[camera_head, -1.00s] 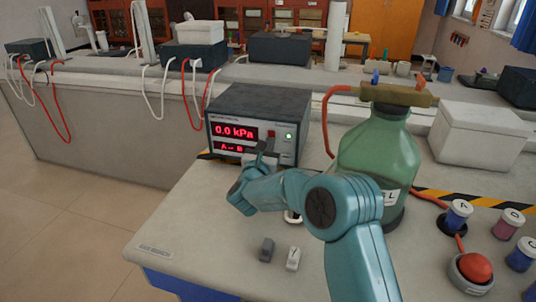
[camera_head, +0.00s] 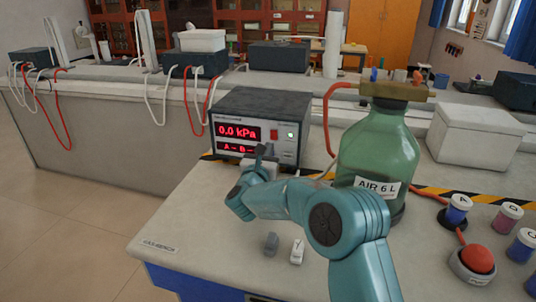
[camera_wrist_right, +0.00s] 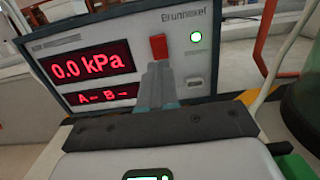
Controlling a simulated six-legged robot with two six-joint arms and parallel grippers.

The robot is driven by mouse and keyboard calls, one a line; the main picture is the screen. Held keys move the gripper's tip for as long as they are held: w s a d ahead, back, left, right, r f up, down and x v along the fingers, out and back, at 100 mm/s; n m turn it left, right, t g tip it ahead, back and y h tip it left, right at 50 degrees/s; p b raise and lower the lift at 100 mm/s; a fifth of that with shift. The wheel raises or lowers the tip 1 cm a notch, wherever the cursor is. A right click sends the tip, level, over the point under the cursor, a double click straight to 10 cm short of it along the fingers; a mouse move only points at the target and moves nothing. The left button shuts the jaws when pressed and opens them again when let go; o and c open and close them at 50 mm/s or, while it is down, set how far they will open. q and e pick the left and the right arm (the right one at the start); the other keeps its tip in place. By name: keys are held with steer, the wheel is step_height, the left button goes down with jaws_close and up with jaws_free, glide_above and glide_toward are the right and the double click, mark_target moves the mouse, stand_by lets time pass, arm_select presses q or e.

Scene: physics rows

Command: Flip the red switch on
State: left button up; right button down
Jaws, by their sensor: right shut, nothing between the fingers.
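The red switch (camera_wrist_right: 158,47) is a small red block on the front panel of the pressure meter (camera_head: 262,103), right of the "0.0 kPa" display. It also shows in the head view (camera_head: 273,134). My right gripper (camera_wrist_right: 157,72) is shut and empty. Its fingertips are just below the red switch in the right wrist view; I cannot tell whether they touch it. In the head view the right gripper (camera_head: 262,152) is in front of the meter's panel. A green light (camera_wrist_right: 196,36) glows right of the switch. My left gripper is not in view.
A grey block (camera_head: 271,243) and a white block (camera_head: 297,250) lie on the bench front.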

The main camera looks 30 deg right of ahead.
steer(key=b+v, duration=0.1)
steer(key=v, duration=0.9)
steer(key=shift+b, duration=0.35)
steer(key=shift+s+a, duration=0.1)
steer(key=shift+a+f, duration=0.1)
